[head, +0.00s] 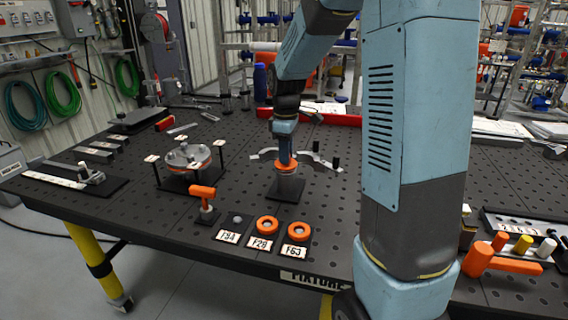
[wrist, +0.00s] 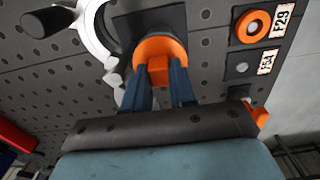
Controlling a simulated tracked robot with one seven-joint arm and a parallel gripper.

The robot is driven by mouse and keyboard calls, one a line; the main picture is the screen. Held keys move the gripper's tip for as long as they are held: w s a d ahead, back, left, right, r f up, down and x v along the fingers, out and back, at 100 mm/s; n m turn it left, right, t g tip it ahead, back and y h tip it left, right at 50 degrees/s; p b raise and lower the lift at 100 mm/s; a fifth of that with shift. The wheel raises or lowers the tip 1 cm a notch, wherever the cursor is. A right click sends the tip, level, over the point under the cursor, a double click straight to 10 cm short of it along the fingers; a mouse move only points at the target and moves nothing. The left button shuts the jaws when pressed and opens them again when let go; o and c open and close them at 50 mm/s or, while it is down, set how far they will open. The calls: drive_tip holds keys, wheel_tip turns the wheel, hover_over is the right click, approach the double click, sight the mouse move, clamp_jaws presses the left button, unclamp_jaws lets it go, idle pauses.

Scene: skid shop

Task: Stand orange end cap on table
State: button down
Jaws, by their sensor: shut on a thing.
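My gripper (head: 285,156) points down over the table (head: 238,175), with its fingers closed on the raised block of an orange end cap (head: 285,167). In the wrist view, my gripper (wrist: 160,66) has its two blue fingers on either side of that block, and the cap's round rim (wrist: 160,44) shows behind them. In the head view the cap sits at the top of a grey cylinder (head: 286,187) on a dark square plate. I cannot tell whether the cap touches the cylinder or is slightly above it.
Two orange rings (head: 267,225) (head: 297,231) lie on labelled dark plates at the front edge. An orange-handled clamp (head: 203,197) and a round metal fixture (head: 188,158) stand to the left. A curved grey bracket (head: 316,157) lies close behind the cylinder. Bare table lies right of it.

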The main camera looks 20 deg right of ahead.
drive_tip(key=shift+r, duration=0.1)
drive_tip(key=shift+r, duration=2.95)
drive_tip(key=shift+s+f, duration=0.1)
